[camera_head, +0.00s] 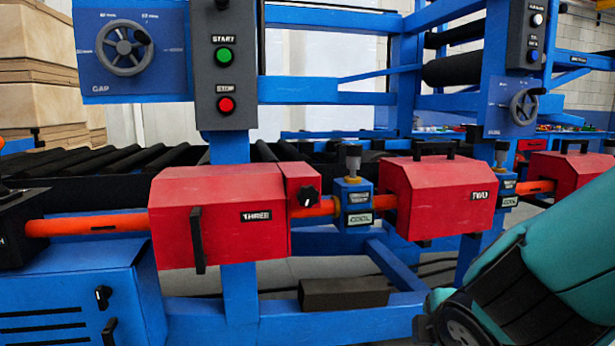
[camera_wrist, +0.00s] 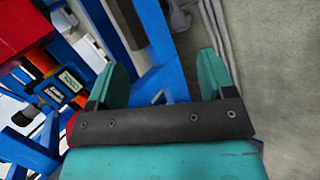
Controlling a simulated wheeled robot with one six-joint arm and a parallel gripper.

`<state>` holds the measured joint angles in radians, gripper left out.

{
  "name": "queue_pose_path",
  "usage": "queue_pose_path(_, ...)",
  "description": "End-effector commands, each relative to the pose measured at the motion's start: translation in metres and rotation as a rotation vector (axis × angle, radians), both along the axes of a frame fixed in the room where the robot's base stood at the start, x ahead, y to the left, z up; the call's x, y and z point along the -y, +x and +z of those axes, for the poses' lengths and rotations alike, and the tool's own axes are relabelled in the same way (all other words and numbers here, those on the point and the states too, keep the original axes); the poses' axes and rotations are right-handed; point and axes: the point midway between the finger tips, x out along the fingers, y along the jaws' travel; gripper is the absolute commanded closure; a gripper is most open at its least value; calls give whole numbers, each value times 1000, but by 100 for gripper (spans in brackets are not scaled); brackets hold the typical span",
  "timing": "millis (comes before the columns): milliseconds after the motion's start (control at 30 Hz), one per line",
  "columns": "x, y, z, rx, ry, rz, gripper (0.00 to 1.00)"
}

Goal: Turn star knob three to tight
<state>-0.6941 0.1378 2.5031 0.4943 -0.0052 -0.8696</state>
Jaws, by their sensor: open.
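Star knob three (camera_head: 307,196) is a small black knob with a light pointer mark, on the right end section of the red housing labelled THREE (camera_head: 220,215). In the wrist view my gripper (camera_wrist: 163,66) shows two teal fingers spread apart with nothing between them. It is apart from the knob, and I cannot make out the knob in the wrist view. In the head view my teal arm is at the lower right, and the fingertips are not clearly seen.
An orange shaft (camera_head: 90,226) runs through the housings. A blue block with a small display (camera_head: 354,203) stands right of the knob, then the red housing TWO (camera_head: 440,195). A grey box with START and STOP buttons (camera_head: 226,70) is above. Blue frame beams (camera_head: 300,325) lie below.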

Motion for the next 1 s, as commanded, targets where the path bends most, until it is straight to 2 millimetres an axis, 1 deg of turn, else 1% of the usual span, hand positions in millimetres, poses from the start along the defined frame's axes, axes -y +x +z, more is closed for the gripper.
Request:
queue_pose_path(33, -8, 16, 24, 105, -183, 151, 24)
queue_pose_path(67, -14, 26, 35, 174, -297, 239, 24)
queue_pose_path(100, -24, 36, 52, 263, -449, 356, 24)
queue_pose_path(167, -44, 46, 75, 388, -674, 522, 24)
queue_pose_path(200, -60, 48, 90, 464, -813, 622, 24)
queue_pose_path(267, -85, 48, 109, 567, -1003, 750, 24)
queue_pose_path(300, -100, 46, 119, 627, -1112, 819, 24)
queue_pose_path(400, -130, 37, 135, 738, -1316, 941, 24)
queue_pose_path(500, -145, 32, 142, 796, -1422, 997, 24)
queue_pose_path(567, -150, 33, 145, 810, -1448, 1008, 24)
queue_pose_path(633, -152, 38, 147, 813, -1456, 1011, 24)
queue_pose_path(1000, -165, 89, 151, 807, -1449, 1007, 24)
